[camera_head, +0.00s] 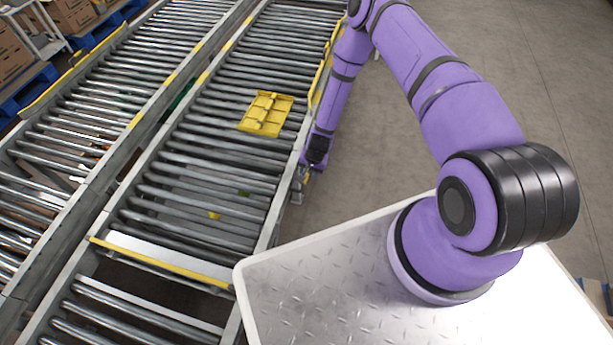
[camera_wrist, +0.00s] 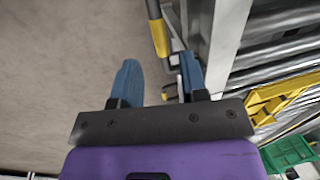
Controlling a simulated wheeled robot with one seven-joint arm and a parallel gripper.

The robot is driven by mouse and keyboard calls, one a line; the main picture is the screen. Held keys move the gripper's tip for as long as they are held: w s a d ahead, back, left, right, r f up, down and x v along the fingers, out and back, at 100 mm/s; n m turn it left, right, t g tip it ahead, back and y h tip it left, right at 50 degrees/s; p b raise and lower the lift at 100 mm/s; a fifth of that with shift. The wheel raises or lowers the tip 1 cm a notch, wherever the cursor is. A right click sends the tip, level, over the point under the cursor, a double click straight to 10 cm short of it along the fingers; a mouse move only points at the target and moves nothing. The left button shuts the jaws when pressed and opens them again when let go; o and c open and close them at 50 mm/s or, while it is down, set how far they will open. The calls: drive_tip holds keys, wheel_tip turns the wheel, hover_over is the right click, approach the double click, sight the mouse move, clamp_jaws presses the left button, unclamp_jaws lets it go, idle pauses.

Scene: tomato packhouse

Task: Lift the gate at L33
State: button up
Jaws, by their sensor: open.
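A roller section (camera_head: 205,200) of the near conveyor has darker gaps below its rollers and may be the gate; I can read no L33 label. A yellow-and-grey bar (camera_wrist: 158,35), perhaps a handle or latch, stands beside the metal side rail (camera_wrist: 226,35) in the wrist view. My gripper (camera_head: 308,174) is low at the conveyor's right side in the head view. In the wrist view its two blue fingers (camera_wrist: 158,72) are apart with nothing held between them. The yellow-and-grey bar lies just beyond the fingertips; I cannot tell whether they touch.
A yellow ribbed piece (camera_head: 265,112) lies on the rollers, and also shows in the wrist view (camera_wrist: 285,97). A yellow-edged crosspiece (camera_head: 160,260) spans the conveyor. A second conveyor (camera_head: 115,90) runs alongside at left. A green object (camera_wrist: 288,152) shows low right. The floor (camera_head: 540,75) at right is clear.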

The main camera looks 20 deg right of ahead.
sight(307, 176)
drive_tip(key=shift+w+a+f, duration=0.1)
drive_tip(key=shift+a+f, duration=0.05)
drive_tip(key=shift+f, duration=0.65)
drive_tip(key=shift+w+a+f, duration=0.1)
drive_tip(key=shift+f, duration=0.65)
drive_tip(key=shift+w+a+f, duration=0.1)
drive_tip(key=shift+a+f, duration=0.05)
drive_tip(key=shift+f, duration=0.65)
drive_tip(key=shift+c, duration=0.4)
clamp_jaws()
